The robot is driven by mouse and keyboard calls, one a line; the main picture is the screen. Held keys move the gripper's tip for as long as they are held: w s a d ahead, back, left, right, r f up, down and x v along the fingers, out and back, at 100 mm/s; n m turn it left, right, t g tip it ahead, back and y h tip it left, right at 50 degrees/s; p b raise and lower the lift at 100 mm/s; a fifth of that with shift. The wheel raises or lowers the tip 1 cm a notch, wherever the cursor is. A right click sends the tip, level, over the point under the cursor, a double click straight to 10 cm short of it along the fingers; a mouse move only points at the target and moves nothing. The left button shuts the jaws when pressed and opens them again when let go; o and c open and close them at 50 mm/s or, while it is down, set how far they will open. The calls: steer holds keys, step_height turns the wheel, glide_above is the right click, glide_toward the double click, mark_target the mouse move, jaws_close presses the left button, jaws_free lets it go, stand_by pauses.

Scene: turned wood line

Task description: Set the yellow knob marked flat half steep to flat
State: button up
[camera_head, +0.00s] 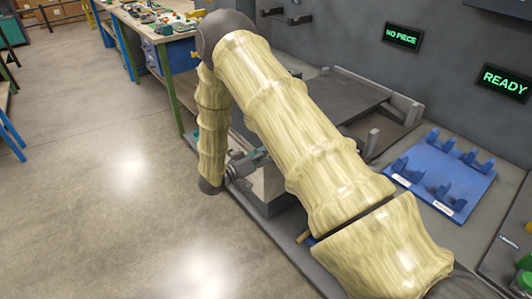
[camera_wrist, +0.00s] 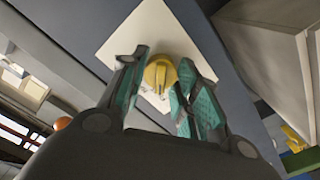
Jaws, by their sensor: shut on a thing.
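The yellow knob (camera_wrist: 160,72) sits on a white square plate (camera_wrist: 148,32) on a dark panel in the wrist view. My gripper (camera_wrist: 161,88) has its teal-padded fingers on either side of the knob and is shut on it. The lettering on the plate is too small and partly covered to read, so the knob's setting cannot be told. In the head view my gripper (camera_head: 250,162) is a small teal patch beside a grey housing, and the knob is hidden there.
A blue rack (camera_head: 440,172) with several upright holders lies at the right. Dark screens on the wall read NO PIECE (camera_head: 403,36) and READY (camera_head: 506,82). A workbench (camera_head: 150,32) with several small items stands at the back left. The floor at left is clear.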

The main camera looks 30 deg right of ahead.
stand_by(0.4)
steer(key=o, duration=1)
steer(key=a, duration=0.8)
steer(key=s+a, duration=0.1)
steer(key=a, duration=0.3)
steer(key=shift+f, duration=0.1)
